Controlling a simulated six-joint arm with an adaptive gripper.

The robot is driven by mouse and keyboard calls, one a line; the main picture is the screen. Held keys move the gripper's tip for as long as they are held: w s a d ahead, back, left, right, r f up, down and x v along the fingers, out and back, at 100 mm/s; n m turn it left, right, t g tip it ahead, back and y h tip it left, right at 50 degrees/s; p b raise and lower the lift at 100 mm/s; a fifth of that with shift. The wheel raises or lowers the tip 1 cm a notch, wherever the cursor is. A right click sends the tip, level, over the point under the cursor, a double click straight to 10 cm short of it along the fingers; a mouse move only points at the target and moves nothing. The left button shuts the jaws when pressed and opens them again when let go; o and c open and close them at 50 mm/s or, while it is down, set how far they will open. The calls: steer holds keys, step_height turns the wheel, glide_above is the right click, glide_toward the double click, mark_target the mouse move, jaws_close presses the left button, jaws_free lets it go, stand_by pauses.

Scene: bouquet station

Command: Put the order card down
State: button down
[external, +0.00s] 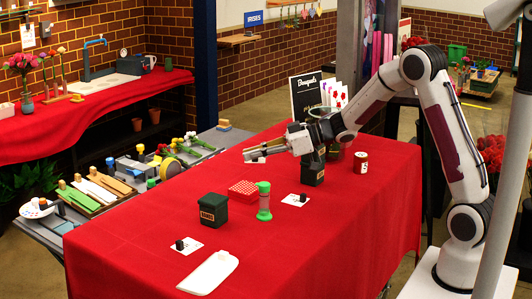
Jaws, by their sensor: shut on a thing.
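My gripper (262,151) points left above the far part of the red-covered table. It is shut on a thin pale thing, seen nearly edge-on at the fingertips. The thing is too small to tell whether it is the order card. It appears held in the air, clear of the table.
A dark green box (213,210), a red grid block (243,190), a green-capped timer (264,203), a dark box (312,174) and a can (360,163) stand on the table. A white board (209,273) lies at the front. The near right cloth is clear.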

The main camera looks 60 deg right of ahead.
steer(key=shift+w, duration=0.1)
stand_by(0.3)
steer(key=shift+w+a+r+m+t+h, duration=0.1)
steer(key=shift+w+m+t+h, duration=0.15)
steer(key=shift+w+m+h, duration=0.55)
steer(key=shift+w+a+r+m+t+h, duration=0.1)
steer(key=shift+w+m+t+h, duration=0.3)
steer(key=shift+w, duration=0.65)
steer(key=shift+f, duration=0.1)
glide_above(242, 191)
steer(key=shift+f, duration=3.1)
steer(key=shift+f, duration=1.9)
steer(key=shift+f, duration=0.15)
